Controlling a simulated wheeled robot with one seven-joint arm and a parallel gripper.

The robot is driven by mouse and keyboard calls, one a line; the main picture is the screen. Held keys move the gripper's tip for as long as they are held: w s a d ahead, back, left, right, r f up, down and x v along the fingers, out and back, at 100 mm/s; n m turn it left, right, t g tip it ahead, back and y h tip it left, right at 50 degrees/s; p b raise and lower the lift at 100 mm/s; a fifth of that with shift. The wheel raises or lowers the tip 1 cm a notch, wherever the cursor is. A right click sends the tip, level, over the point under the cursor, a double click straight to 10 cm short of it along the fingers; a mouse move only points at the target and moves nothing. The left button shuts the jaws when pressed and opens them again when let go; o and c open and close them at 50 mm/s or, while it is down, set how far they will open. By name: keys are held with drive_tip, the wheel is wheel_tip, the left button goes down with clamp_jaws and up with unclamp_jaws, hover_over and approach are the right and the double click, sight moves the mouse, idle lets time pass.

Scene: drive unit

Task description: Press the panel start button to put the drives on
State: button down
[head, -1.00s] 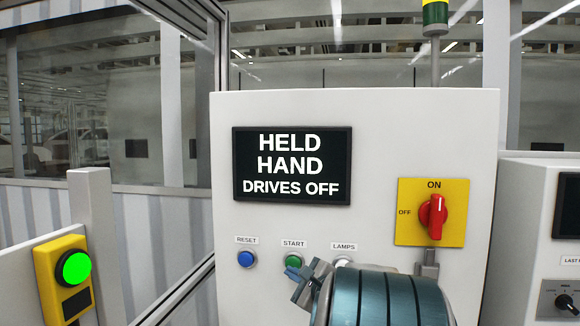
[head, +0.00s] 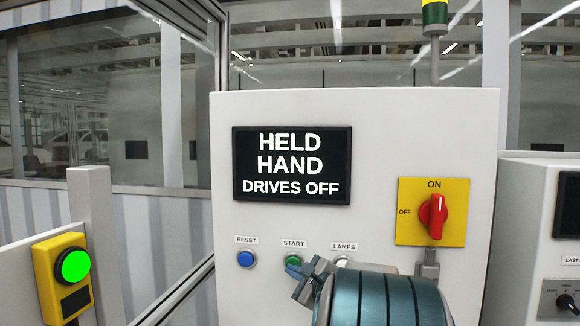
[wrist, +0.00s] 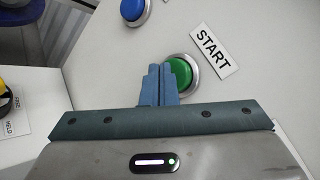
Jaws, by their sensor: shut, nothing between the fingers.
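The green start button (head: 293,261) sits under the START label on the white panel (head: 400,112), between the blue reset button (head: 246,258) and the lamps button (head: 342,261). The panel display (head: 292,166) reads HELD, HAND, DRIVES OFF. My gripper (head: 311,276) is shut and empty, just below and right of the start button in the head view. In the wrist view, the shut fingertips (wrist: 160,72) overlap the edge of the green button (wrist: 180,75). I cannot tell whether they touch it. Part of the lamps button is hidden behind my arm.
A red rotary switch (head: 433,216) on a yellow plate points to ON at the panel's right. A yellow box with a lit green button (head: 75,265) stands at the left. Another cabinet (head: 535,200) is at the right edge. The panel front below the display is otherwise open.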

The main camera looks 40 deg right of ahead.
drive_tip(key=shift+w+d, duration=0.25)
idle(0.4)
drive_tip(key=shift+s, duration=0.1)
drive_tip(key=shift+s+a+b, duration=0.5)
drive_tip(key=shift+a+b, duration=0.15)
drive_tip(key=shift+b, duration=0.05)
drive_tip(key=s+a+b, duration=0.2)
drive_tip(key=s+a, duration=0.2)
drive_tip(key=shift+a+b, duration=0.3)
drive_tip(key=shift+b, duration=0.05)
idle(1.3)
